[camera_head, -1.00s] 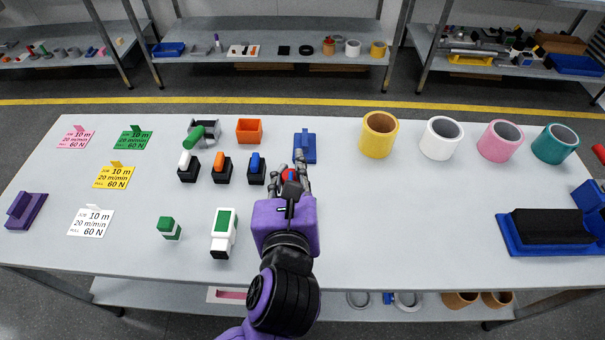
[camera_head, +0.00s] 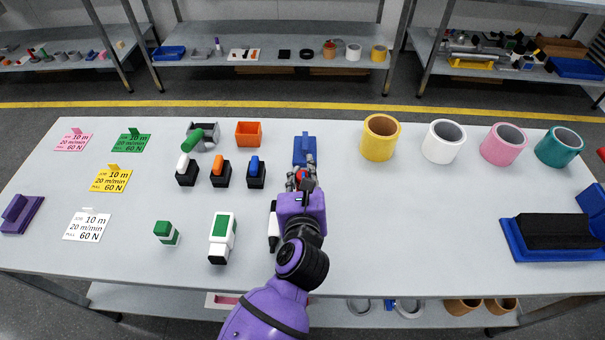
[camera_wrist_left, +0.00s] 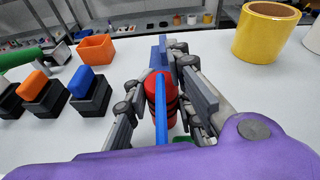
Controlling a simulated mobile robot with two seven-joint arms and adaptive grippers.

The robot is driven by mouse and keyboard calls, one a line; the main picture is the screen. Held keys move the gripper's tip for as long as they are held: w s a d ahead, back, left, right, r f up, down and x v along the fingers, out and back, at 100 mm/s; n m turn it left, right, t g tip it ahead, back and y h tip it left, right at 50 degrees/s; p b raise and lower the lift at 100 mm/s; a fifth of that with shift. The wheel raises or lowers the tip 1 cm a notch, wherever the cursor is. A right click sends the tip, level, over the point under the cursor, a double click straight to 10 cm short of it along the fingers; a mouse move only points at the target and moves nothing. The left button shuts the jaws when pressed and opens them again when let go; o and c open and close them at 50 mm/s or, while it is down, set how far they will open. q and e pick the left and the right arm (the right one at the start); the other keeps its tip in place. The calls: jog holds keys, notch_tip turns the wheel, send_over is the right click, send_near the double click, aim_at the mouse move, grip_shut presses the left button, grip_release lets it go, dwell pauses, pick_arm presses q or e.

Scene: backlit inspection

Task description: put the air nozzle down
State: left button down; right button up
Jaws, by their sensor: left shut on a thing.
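My left gripper (camera_head: 301,175) is shut on the air nozzle, which shows as a small red patch (camera_head: 302,174) between the fingers in the head view. In the left wrist view the nozzle (camera_wrist_left: 160,88) has a red rounded top, dark rings and a long blue strip along it. The fingers of the left gripper (camera_wrist_left: 163,95) lie on both sides of it. A blue stand (camera_head: 305,147) is on the table just beyond the fingertips; it also shows behind the nozzle in the left wrist view (camera_wrist_left: 158,52). I cannot tell whether nozzle and stand touch.
Black holders with white, orange and blue tops (camera_head: 220,174) stand left of the gripper, with an orange bin (camera_head: 249,134) behind them. A yellow ring (camera_head: 380,138) and other rings stand at the back right.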

pick_arm(q)
jog(key=shift+f, duration=0.1)
jog(key=c, duration=1.5)
grip_release()
